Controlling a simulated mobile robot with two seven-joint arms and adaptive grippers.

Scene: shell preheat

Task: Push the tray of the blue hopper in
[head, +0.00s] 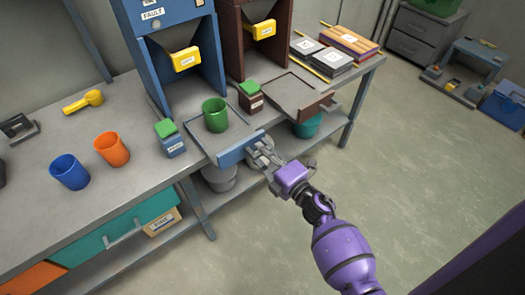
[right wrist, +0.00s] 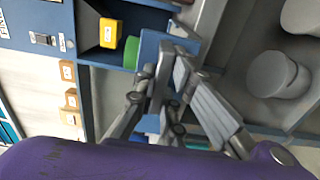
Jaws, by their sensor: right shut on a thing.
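The blue hopper (head: 170,40) stands at the back of the bench with a yellow spout tag (head: 186,59). Its tray (head: 192,132) is pulled out, with its blue front panel (head: 238,149) at the bench's front edge. A green cup (head: 215,115) stands upright on the tray. My right gripper (head: 262,153) is at the panel's right part, shut on the tray's handle; the fingers hide most of the handle. In the right wrist view the fingers (right wrist: 160,92) close beside the blue panel (right wrist: 150,48), with the green cup (right wrist: 131,52) behind it. My left gripper is not in view.
A brown hopper (head: 238,40) with its own tray (head: 290,93) stands to the right. Small green-topped boxes (head: 170,138) (head: 251,96) flank the blue tray. Blue (head: 69,172) and orange (head: 112,149) cups stand left. Grey containers (head: 219,178) sit on the lower shelf.

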